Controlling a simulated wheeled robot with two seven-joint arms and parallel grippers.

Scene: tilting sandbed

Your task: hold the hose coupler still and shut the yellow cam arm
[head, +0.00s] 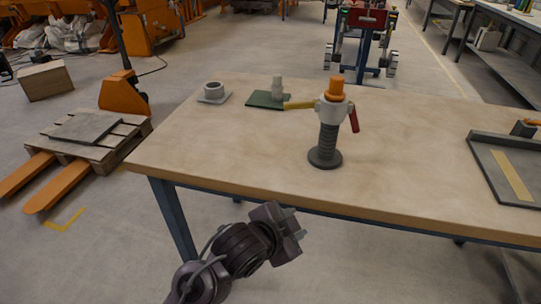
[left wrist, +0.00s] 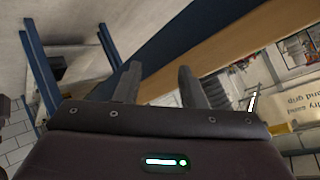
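The hose coupler (head: 333,110) is a pale grey body with an orange top, upright on a dark ribbed hose (head: 327,143) with a round black base on the table. Its yellow cam arm (head: 299,105) sticks out to the left, about level. A red cam arm (head: 354,119) hangs down on its right side. My left gripper (head: 297,224) is in front of the table's near edge, below the tabletop, apart from the coupler. In the left wrist view its two fingers (left wrist: 157,85) are spread with nothing between them. My right gripper is not in view.
On the wooden table (head: 230,150) stand a grey ring-shaped fitting (head: 214,91) at the back left and a grey fitting on a green plate (head: 265,100) behind the yellow arm. A dark tray (head: 480,145) with a yellow strip lies at right. The front left tabletop is clear.

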